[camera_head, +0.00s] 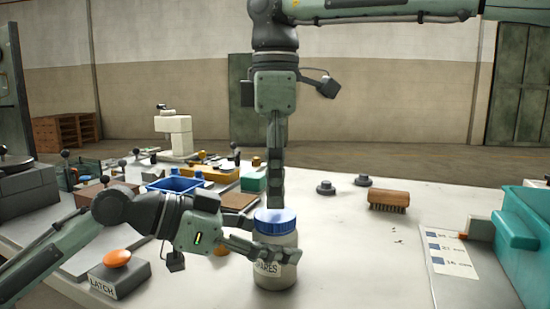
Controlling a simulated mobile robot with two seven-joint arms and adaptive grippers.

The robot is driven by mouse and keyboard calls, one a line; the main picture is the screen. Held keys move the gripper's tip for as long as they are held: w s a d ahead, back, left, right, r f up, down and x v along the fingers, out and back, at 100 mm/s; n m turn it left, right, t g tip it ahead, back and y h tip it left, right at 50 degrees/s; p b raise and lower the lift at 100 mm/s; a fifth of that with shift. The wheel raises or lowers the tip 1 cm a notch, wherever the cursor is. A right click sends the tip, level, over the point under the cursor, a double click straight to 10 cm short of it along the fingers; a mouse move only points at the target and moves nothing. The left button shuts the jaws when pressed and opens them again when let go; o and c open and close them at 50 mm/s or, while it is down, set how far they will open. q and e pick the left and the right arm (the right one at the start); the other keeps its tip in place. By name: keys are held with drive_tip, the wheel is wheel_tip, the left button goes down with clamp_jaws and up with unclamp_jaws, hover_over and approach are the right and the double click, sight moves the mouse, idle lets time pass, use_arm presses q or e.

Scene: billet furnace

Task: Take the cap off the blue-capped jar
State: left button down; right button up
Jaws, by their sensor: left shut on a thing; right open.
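The jar (275,274) stands upright on the light table, a pale body with a partly covered label. Its ribbed blue cap (276,222) sits on top. My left gripper (277,254) comes in from the left and is shut on the jar's body below the cap, its fingers across the front. My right gripper (275,203) points straight down from above, at the cap's upper edge. It is open, though seen edge-on, so the gap between its fingers does not show. I cannot tell whether it touches the cap.
An orange button on a box marked LATCH (117,260) is at the front left. A blue tray (175,186) and several small parts lie behind. A brush (388,200), a card (447,254) and a teal bin (521,225) are to the right.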

sight(275, 214)
drive_tip(key=shift+f, duration=1.95)
drive_tip(key=shift+c, duration=0.5)
